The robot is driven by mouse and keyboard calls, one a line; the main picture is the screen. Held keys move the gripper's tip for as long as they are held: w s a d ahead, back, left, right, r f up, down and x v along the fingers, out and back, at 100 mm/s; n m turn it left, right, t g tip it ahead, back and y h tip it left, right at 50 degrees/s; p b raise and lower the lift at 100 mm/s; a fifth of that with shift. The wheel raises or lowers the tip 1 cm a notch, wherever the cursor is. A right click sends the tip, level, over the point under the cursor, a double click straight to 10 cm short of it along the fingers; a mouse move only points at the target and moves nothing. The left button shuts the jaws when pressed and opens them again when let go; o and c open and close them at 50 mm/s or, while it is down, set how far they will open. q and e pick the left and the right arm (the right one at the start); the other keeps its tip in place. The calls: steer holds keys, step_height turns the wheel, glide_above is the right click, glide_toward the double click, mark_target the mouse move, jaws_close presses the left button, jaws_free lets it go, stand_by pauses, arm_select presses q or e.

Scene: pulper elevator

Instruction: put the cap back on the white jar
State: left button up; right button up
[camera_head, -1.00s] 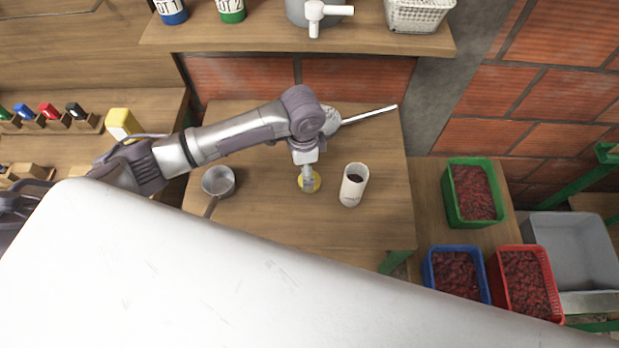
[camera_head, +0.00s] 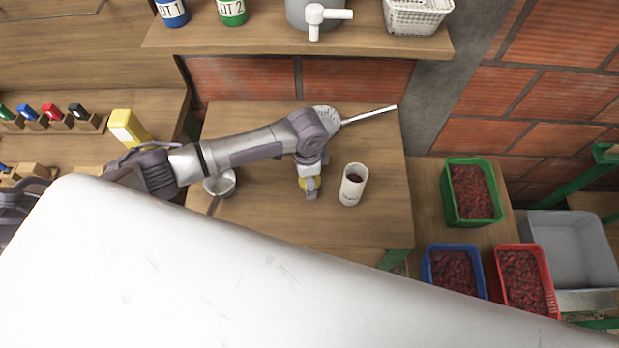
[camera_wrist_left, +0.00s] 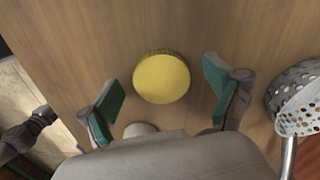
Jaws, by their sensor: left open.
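The white jar (camera_head: 352,187) stands upright and open on the wooden table, with dark contents showing inside. The yellow cap (camera_wrist_left: 161,78) lies flat on the table, left of the jar in the head view, where my gripper partly covers it (camera_head: 316,182). My left gripper (camera_wrist_left: 163,92) is open above the cap. In the left wrist view its green-padded fingers are spread on either side of the cap's lower edge, apart from it, with nothing between them held. My right gripper is not in view.
A small metal pan (camera_head: 221,183) stands at the table's left, partly behind my arm. A perforated skimmer (camera_wrist_left: 300,98) with a long handle lies at the back right. A shelf (camera_head: 290,42) overhangs the back. Crates of red berries, including a green one (camera_head: 472,192), stand at right.

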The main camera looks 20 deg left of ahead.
arm_select(q)
steer(key=c, duration=0.8)
steer(key=shift+o, duration=0.2)
step_height(320, 180, up, 10)
steer(key=b, duration=0.1)
